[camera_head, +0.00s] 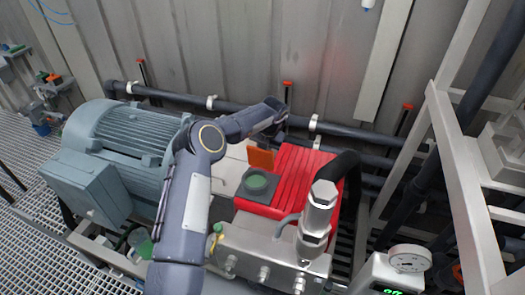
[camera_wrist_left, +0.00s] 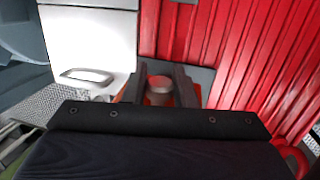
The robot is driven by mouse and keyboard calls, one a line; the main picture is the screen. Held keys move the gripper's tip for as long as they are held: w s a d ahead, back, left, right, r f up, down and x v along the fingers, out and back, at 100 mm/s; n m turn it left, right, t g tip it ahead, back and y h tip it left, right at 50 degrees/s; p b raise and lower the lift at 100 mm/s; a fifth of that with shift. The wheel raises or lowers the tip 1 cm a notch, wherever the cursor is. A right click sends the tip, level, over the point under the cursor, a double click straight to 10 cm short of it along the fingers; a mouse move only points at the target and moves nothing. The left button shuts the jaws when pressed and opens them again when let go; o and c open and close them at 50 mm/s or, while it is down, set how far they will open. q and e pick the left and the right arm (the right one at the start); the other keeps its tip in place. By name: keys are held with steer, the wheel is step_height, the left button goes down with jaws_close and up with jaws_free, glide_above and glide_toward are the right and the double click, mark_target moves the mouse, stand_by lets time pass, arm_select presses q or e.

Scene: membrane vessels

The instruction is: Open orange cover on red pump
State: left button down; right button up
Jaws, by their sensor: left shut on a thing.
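The red pump (camera_head: 301,178) has ribbed red housing and stands at the middle of the head view; its ribs also fill the right of the wrist view (camera_wrist_left: 245,50). The orange cover (camera_head: 261,158) stands raised behind a round green part (camera_head: 257,182) on a dark square plate. My left gripper (camera_head: 281,124) is at the far side of the cover, with its fingers mostly hidden in the head view. In the left wrist view, the gripper (camera_wrist_left: 160,88) is shut on the orange cover, with orange showing beside the fingers (camera_wrist_left: 197,92). My right gripper is out of view.
A grey ribbed motor (camera_head: 125,135) stands left of the pump. A metal fitting with a black hose (camera_head: 318,210) rises at the pump's near right. Dark pipes (camera_head: 245,108) run along the back wall. A white frame (camera_head: 455,170) stands at right.

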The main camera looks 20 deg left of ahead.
arm_select(q)
steer(key=shift+w+f+g, duration=0.2)
steer(key=shift+w+g, duration=0.05)
steer(key=shift+g, duration=0.15)
steer(key=shift+w, duration=0.1)
stand_by(0.4)
steer(key=c, duration=1.2)
jaws_free()
steer(key=b+v, duration=0.1)
steer(key=v, duration=0.7)
steer(key=shift+w, duration=0.2)
steer(key=shift+a, duration=0.1)
